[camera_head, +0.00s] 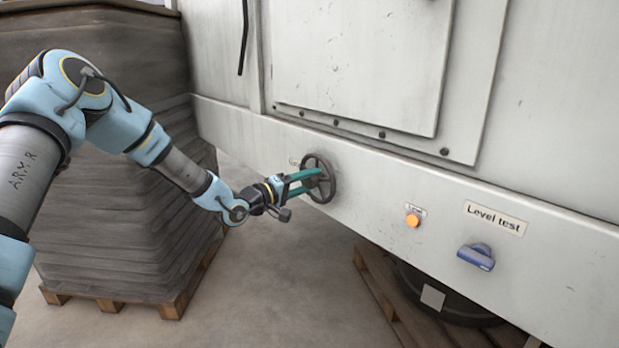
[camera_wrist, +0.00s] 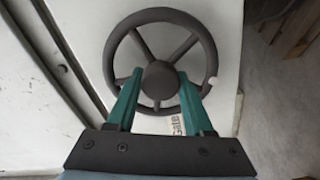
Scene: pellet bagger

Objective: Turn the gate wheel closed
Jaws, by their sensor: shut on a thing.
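The gate wheel (camera_head: 331,180) is a dark grey handwheel with several spokes and a round hub, mounted on the pale front panel of the machine. In the wrist view the wheel (camera_wrist: 162,13) faces me, with a small light mark on the right of its rim. My gripper (camera_head: 313,180) reaches the wheel from the left. In the wrist view its two green fingers (camera_wrist: 158,88) lie on either side of the hub's lower part and are shut on the wheel. The finger tips' exact contact is partly hidden. A label beside the wheel is mostly covered.
Right of the wheel are an orange button (camera_head: 412,220), a blue knob (camera_head: 476,256) and a "Level test" label (camera_head: 496,218). A stack of grey sacks (camera_head: 110,200) on a pallet stands at the left. Another pallet (camera_head: 385,300) lies below the panel. Floor between is clear.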

